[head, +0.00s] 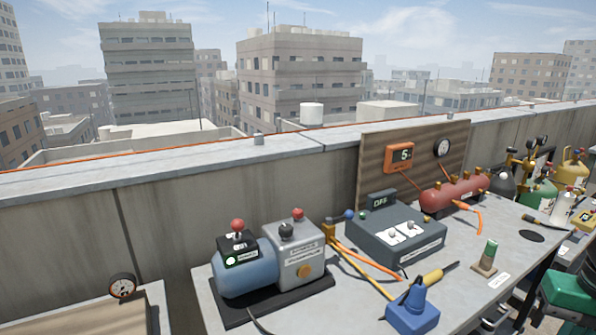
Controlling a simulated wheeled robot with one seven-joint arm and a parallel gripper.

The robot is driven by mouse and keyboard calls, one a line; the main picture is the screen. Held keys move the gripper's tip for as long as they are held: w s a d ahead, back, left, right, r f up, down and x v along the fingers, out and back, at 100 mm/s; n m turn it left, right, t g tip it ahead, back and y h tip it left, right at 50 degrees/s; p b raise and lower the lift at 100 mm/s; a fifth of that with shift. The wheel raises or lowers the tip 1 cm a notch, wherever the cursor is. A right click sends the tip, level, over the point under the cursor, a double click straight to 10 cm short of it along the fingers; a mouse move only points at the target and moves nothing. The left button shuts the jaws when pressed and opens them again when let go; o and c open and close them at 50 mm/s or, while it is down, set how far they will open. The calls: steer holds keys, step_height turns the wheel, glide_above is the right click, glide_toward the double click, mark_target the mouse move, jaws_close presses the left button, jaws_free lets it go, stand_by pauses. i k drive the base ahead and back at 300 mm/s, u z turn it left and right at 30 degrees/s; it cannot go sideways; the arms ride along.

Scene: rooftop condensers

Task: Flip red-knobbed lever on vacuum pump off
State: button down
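The vacuum pump (243,273) has a light blue cylinder body and stands on a black base plate on the grey bench. A lever with a red knob (237,224) stands up from the black switch box (238,250) on top of it; a small green mark shows on this box. A second red knob (297,213) sits on the grey box (300,262) joined to the pump's right side, near a black knob (286,230). Which way the levers are set cannot be told. My gripper is not in view.
Right of the pump stand a dark grey unit (395,235) reading OFF, a blue block (412,312), a yellow-handled tool (433,276) and a red tank (454,194). Orange and yellow hoses (362,270) cross the bench. A parapet (150,215) runs behind.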

mark_target(237, 225)
steer(key=z, duration=0.35)
steer(key=k, duration=1.95)
steer(key=u, duration=0.8)
steer(key=i, duration=1)
steer(key=z, duration=0.05)
